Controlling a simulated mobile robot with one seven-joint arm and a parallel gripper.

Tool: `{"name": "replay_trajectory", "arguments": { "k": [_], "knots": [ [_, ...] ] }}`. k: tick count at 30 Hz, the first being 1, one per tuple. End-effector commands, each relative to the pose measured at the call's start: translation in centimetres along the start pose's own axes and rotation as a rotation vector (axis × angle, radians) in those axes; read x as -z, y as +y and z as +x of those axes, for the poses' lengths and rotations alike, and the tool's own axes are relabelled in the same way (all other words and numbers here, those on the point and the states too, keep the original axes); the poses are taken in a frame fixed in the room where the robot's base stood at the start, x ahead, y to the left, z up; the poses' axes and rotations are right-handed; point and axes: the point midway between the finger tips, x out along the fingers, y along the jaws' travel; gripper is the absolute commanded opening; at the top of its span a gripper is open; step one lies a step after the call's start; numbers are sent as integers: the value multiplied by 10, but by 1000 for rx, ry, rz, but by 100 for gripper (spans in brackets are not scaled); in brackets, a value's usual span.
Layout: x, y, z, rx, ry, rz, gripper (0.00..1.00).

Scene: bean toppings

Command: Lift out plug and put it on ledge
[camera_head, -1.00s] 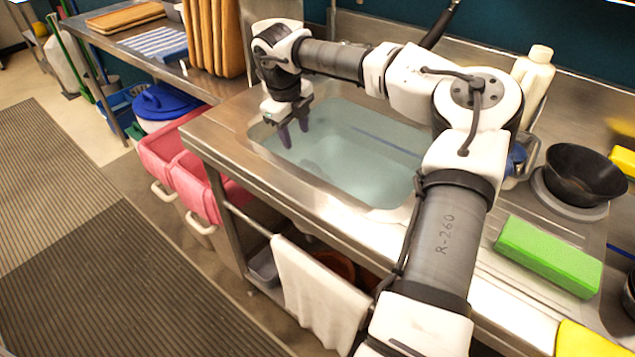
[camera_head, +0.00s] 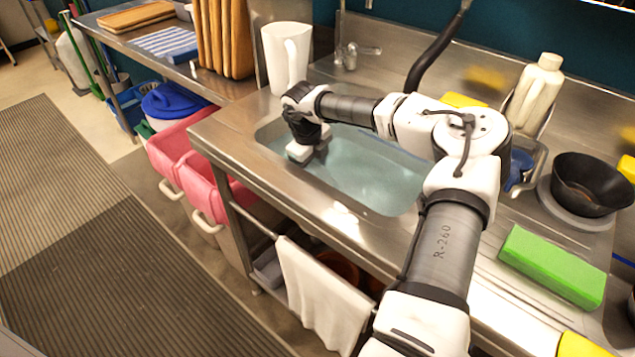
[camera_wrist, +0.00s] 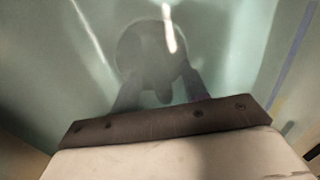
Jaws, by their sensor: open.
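The sink basin (camera_head: 375,180) holds pale blue-green water. My gripper (camera_head: 303,152) reaches down into its left end in the head view, with its fingers hidden there. In the wrist view my gripper (camera_wrist: 160,88) is open, with its two dark fingers apart under the water. A dim, dark round shape, which looks like the plug (camera_wrist: 140,48), lies just beyond the fingertips. Glare and water blur it, and I cannot tell whether the fingers touch it. The steel ledge (camera_head: 232,137) around the basin is bare on the left side.
A white pitcher (camera_head: 283,58) stands behind the basin's left end, near the tap (camera_head: 352,52). A cream bottle (camera_head: 535,95), a black bowl (camera_head: 590,182) and a green block (camera_head: 552,266) are on the right. A white towel (camera_head: 320,295) hangs in front.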

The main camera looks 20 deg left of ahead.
Motion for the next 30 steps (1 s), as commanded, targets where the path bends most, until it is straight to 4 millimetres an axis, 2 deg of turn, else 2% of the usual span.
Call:
{"name": "replay_trajectory", "arguments": {
  "k": [3, 6, 12, 22, 30],
  "knots": [
    [2, 0, 18, -3, 1, 1, 45],
    [2, 0, 26, 0, -1, 0, 45],
    [2, 0, 28, 1, -1, 0, 45],
    [2, 0, 28, 0, -1, 0, 2],
    [2, 0, 27, 0, -2, 0, 0]
  ]
}}
